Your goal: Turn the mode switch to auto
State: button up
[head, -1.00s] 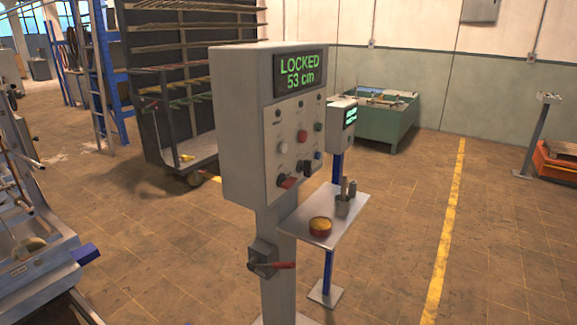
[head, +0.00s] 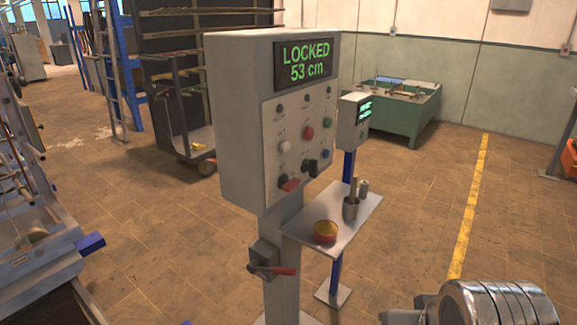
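A grey control box (head: 240,130) stands on a post in the middle of the head view. Its green display (head: 304,64) reads "LOCKED 53 cm". The front panel carries several knobs and buttons. Low on it are a black rotary switch (head: 310,167) and a red-handled switch (head: 290,184); the labels are too small to read, so I cannot tell which is the mode switch or its setting. A ringed metal part of my arm shows at the bottom right, apart from the panel. My gripper's fingers are not in view.
A red-handled lever switch (head: 272,270) sits on the post below the box. A second display box (head: 352,122) is behind. Open floor lies right, around the yellow line (head: 468,205).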

aim_at(311, 165)
jog(key=u, duration=0.7)
jog(key=i, duration=1.15)
jog(key=u, duration=0.25)
